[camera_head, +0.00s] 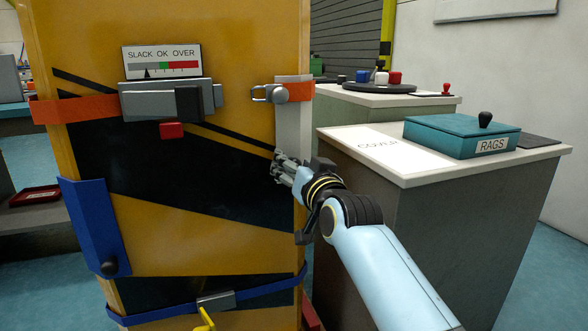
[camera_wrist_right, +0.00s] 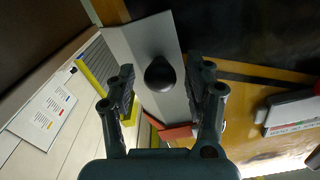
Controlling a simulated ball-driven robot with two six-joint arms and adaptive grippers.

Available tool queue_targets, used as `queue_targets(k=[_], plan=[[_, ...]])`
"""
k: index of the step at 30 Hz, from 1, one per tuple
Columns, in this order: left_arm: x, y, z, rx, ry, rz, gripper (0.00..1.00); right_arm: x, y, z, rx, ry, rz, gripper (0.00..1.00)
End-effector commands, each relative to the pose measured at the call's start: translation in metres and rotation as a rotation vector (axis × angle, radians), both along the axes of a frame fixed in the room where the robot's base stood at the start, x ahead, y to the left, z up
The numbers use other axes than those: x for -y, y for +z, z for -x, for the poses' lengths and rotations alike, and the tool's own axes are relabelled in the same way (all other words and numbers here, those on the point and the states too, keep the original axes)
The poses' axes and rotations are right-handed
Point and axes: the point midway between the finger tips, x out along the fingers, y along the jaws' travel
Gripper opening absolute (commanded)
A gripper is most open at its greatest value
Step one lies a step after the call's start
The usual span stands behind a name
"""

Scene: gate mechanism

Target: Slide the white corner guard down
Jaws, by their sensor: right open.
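The white corner guard (camera_head: 293,128) stands upright on the right front edge of the yellow and black crate (camera_head: 190,245), with the orange strap (camera_head: 302,90) crossing its upper part. In the right wrist view the guard is a pale plate (camera_wrist_right: 135,45) with a black knob (camera_wrist_right: 161,73). My right gripper (camera_head: 280,170) is at the guard's lower end and hides it there in the head view. In the wrist view the open fingers (camera_wrist_right: 163,88) stand on either side of the knob, with gaps visible. My left gripper is not in view.
A slack gauge (camera_head: 161,60) and grey ratchet (camera_head: 165,100) sit on the crate front. A blue corner guard (camera_head: 95,228) is at left, with a blue strap (camera_head: 250,293) below. A grey cabinet (camera_head: 430,210) with a teal rag box (camera_head: 462,136) stands close right of my arm.

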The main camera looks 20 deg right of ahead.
Motion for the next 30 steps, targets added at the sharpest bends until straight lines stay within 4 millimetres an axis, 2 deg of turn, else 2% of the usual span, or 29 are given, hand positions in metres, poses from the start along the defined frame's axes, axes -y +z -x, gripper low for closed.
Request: queue_targets(k=[9,21,30], plan=[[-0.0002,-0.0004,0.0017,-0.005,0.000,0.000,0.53,0.0000,0.0004,-0.0038,0.000,0.000,0.001,0.53],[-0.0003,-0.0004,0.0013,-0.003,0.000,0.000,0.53,-0.0001,0.0002,-0.0036,0.000,0.000,0.001,0.02],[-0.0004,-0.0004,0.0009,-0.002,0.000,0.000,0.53,-0.0001,0.0001,-0.0035,0.000,0.000,0.001,0.00]])
